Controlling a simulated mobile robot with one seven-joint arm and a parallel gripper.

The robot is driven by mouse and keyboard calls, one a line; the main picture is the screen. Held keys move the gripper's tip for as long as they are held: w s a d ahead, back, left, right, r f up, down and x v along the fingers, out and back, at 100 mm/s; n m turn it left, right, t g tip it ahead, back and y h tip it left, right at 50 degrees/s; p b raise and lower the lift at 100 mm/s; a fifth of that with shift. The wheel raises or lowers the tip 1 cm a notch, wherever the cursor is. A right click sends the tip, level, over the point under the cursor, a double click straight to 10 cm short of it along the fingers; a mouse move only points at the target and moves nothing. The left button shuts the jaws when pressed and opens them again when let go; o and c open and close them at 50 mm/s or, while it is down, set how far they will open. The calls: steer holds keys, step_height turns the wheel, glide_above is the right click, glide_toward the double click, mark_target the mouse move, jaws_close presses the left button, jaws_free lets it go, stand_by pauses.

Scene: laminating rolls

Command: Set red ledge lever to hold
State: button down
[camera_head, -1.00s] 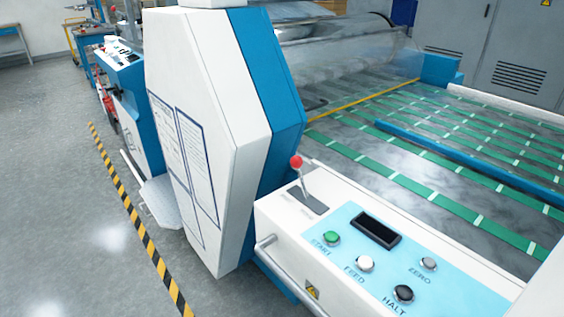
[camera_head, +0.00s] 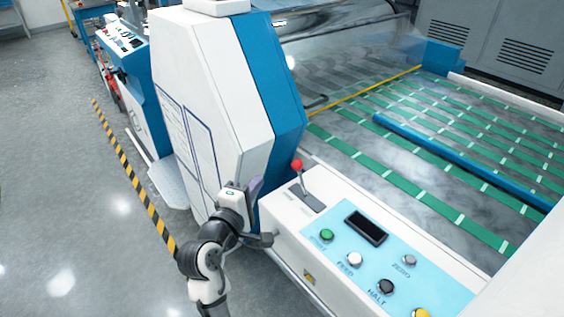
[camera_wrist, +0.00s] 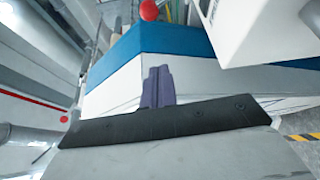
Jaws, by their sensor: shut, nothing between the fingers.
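The red-knobbed lever (camera_head: 297,166) stands in a dark slot plate (camera_head: 308,203) at the far left end of the white ledge panel. Its shaft leans slightly, with the knob toward the tall machine housing. The small labels beside the slot are too small to read. The red knob also shows at the top of the wrist view (camera_wrist: 149,10). My gripper (camera_head: 257,186) is to the left of the lever and apart from it, beside the panel's edge. Its purple fingers (camera_wrist: 158,84) are together and empty, pointing toward the panel in the wrist view.
The panel has a green START button (camera_head: 326,235), a dark display (camera_head: 366,228), and FEED, ZERO, HALT and yellow buttons. A tall white and blue housing (camera_head: 225,95) rises close behind my gripper. Green-striped bed lies beyond the panel. Open floor is at left.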

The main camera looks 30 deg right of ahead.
mark_target(302, 179)
steer(key=w+d+p, duration=0.1)
steer(key=d, duration=0.2)
steer(key=w+d+p, duration=0.1)
steer(key=d+p, duration=0.1)
steer(key=d, duration=0.1)
steer(key=d+p, duration=0.1)
steer(key=d, duration=0.1)
steer(key=shift+w+d, duration=0.4)
steer(key=shift+s+d, duration=0.1)
steer(key=shift+s, duration=0.25)
steer(key=shift+s+d, duration=0.1)
steer(key=shift+s, duration=0.05)
steer(key=shift+s+r+m+t, duration=0.1)
steer(key=shift+r+m+t, duration=0.05)
steer(key=shift+m+t, duration=0.15)
